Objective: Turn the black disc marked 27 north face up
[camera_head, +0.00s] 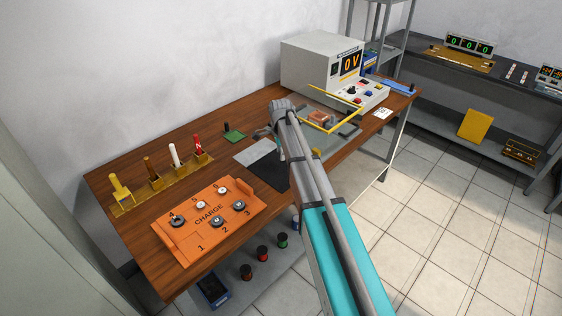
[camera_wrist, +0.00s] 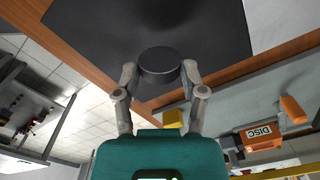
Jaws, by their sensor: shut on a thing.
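In the wrist view, my gripper (camera_wrist: 160,70) is shut on a dark round disc (camera_wrist: 160,60), with one finger on each side of it. The disc is held over a black mat (camera_wrist: 95,35), and a soft shadow shows on the mat beyond it. I cannot read a number or a face mark on the disc. In the head view, the black mat (camera_head: 272,173) lies on the wooden bench, partly behind my arm.
An orange CHARGE tray (camera_head: 187,246) with several small discs lies on the bench's left. Behind it a yellow rack (camera_head: 142,194) holds upright coloured tools. A grey machine (camera_head: 310,62) reading 0 V stands at the back right. In the wrist view, an orange DISC block (camera_wrist: 262,136) shows beside the mat.

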